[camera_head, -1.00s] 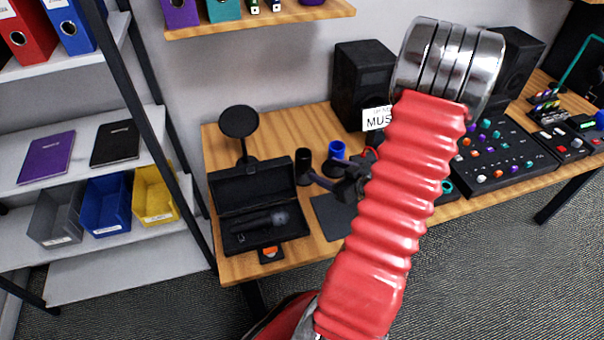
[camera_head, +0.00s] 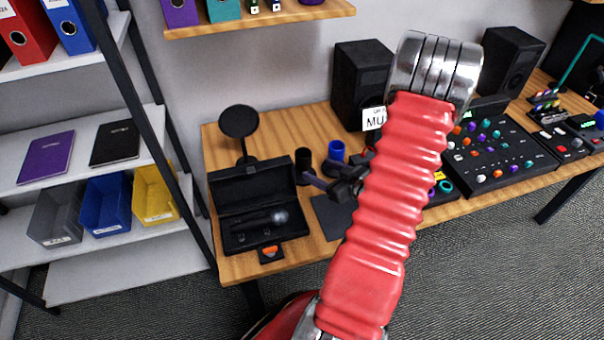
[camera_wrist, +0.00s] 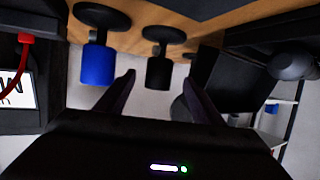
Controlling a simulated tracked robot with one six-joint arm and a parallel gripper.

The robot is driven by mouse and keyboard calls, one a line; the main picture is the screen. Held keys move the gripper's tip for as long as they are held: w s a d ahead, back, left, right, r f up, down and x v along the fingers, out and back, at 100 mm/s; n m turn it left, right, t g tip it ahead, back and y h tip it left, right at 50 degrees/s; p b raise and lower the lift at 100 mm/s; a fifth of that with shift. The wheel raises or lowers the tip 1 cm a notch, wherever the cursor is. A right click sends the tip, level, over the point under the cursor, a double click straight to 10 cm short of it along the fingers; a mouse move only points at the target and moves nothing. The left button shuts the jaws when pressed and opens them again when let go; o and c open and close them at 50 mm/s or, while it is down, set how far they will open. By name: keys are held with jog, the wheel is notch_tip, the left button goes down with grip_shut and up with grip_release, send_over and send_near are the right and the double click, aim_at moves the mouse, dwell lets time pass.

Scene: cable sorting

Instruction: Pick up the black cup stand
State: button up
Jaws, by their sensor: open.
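The black cup stand (camera_head: 303,158) is a dark upright cup on the wooden table, behind and left of my gripper in the head view. In the wrist view the black cup (camera_wrist: 159,70) appears upside down, with its round black base (camera_wrist: 163,34) above it. My gripper (camera_head: 318,180) is open, and part of it is hidden by my red arm in the head view. In the wrist view its two dark fingers (camera_wrist: 160,90) lie to either side of the black cup in the picture, with nothing held. Whether they touch it, I cannot tell.
A blue cup (camera_head: 336,151) on a similar black base stands close to the right. An open black case with a microphone (camera_head: 254,222) lies left, with a round black disc on a stand (camera_head: 239,121) behind. A speaker (camera_head: 362,85) stands behind right.

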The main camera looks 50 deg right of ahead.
aim_at(308, 165)
jog(key=shift+x, duration=2.2)
jog(key=shift+x, duration=2.6)
jog(key=shift+f, duration=0.1)
jog(key=shift+c, duration=0.3)
jog(key=shift+s, duration=0.1)
grip_shut()
